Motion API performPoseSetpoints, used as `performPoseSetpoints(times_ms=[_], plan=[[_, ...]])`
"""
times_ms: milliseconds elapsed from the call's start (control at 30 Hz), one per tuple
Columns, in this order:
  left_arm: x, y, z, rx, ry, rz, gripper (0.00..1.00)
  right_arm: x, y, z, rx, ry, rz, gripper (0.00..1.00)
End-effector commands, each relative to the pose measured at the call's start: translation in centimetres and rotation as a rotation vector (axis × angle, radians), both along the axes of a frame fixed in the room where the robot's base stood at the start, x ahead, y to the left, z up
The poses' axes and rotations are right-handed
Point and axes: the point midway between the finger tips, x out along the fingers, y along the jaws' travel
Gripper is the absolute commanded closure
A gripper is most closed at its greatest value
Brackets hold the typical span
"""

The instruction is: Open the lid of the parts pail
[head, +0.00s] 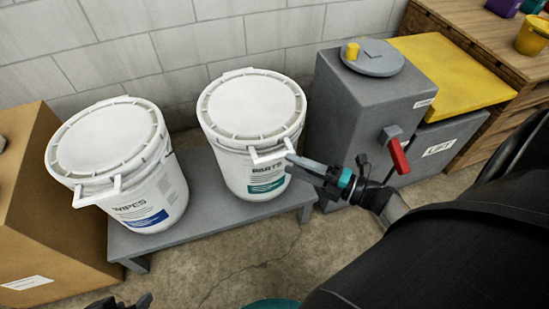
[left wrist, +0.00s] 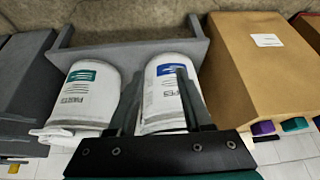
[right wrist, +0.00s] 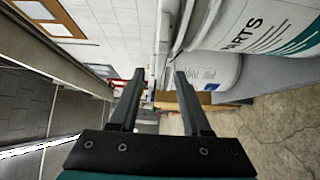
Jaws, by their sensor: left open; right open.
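The parts pail (head: 250,115) is white with a teal label. It stands upright on a low grey bench, its white lid (head: 252,104) down on its rim. A pale tab (head: 268,155) juts from the lid's front edge. My right gripper (head: 291,160) is open at the right end of this tab; I cannot tell whether it touches. In the right wrist view the pail (right wrist: 262,28) is at the upper right, with nothing visibly gripped. My left gripper (head: 122,301) is open, low at the bottom edge, apart from the pails. The parts pail also shows in the left wrist view (left wrist: 84,98).
A similar wipes pail (head: 120,155) with a blue label stands left on the bench (head: 200,160). A cardboard box (head: 50,240) is farther left. A grey cabinet (head: 350,110) with a red handle (head: 398,157) stands close right. Open floor lies in front.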

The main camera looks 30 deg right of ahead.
Motion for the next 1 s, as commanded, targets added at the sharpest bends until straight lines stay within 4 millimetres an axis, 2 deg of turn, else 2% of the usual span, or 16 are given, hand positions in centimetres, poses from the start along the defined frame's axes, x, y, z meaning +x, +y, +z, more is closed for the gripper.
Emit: performPoseSetpoints(times_ms=[100, 333, 533, 833, 1000], plan=[[0.9, -0.9, -0.5, -0.025, -0.061, -0.016, 0.50, 1.8, 1.1, -0.1, 0.000, -0.002, 0.001, 0.53], [2.1, -2.2, -0.8, -0.066, -0.156, -0.036, 0.50, 4.0, 2.5, 0.0, 0.002, -0.001, 0.000, 0.53], [2.6, -2.8, -0.8, -0.084, -0.197, -0.043, 0.50, 4.9, 3.0, 0.0, 0.000, 0.000, 0.000, 0.53], [2.7, -2.9, -0.7, -0.086, -0.204, -0.044, 0.50, 5.0, 3.1, 0.0, 0.001, 0.001, 0.000, 0.53], [2.7, -2.9, -0.7, -0.086, -0.204, -0.044, 0.50, 5.0, 3.1, 0.0, 0.001, 0.001, 0.000, 0.71]])
